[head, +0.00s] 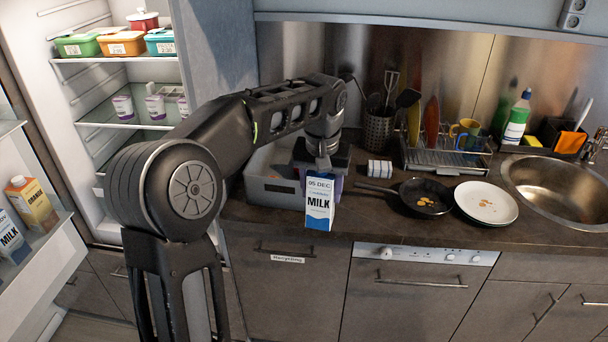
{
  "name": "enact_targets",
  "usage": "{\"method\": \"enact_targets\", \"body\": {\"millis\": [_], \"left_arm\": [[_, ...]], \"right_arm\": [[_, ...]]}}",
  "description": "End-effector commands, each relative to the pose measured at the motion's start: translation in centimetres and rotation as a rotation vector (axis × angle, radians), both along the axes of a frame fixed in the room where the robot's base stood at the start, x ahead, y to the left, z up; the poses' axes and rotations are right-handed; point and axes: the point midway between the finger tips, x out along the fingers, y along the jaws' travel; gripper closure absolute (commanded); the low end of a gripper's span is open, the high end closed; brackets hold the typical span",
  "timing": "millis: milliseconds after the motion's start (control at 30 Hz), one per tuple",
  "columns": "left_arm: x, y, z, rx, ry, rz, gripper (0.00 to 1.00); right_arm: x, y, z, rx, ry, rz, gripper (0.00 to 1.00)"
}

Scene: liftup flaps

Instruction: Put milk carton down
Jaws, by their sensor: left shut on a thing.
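A white and blue milk carton (319,205) marked "MILK" is upright near the front edge of the dark counter (265,222). My left gripper (321,166) is over the top of the carton and shut on it. The fingertips are partly hidden by the wrist and the carton. I cannot tell whether the carton's base touches the counter. My right gripper is not in view.
A grey box-like unit (272,190) stands just behind the carton. A frying pan (425,197), a white plate (486,203) and the sink (565,190) lie to the right. The open fridge (110,75) is at the left, with another milk carton (12,238) in its door.

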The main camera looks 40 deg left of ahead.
Motion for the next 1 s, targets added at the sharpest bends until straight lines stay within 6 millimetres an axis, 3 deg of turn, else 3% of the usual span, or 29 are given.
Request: {"method": "enact_targets", "body": {"millis": [300,533,700,1000], "left_arm": [[1.3,-7.5,-6.2,0.001,0.003,-0.181,1.00],[0.4,-14.1,-10.9,-0.006,0.000,-0.338,1.00],[-0.1,-15.9,-12.2,-0.011,-0.002,-0.381,1.00],[-0.2,-16.0,-12.3,-0.011,-0.003,-0.383,1.00]], "right_arm": [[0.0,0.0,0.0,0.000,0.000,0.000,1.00],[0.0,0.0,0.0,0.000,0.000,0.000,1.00],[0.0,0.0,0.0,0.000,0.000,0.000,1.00],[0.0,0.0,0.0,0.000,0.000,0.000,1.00]]}}
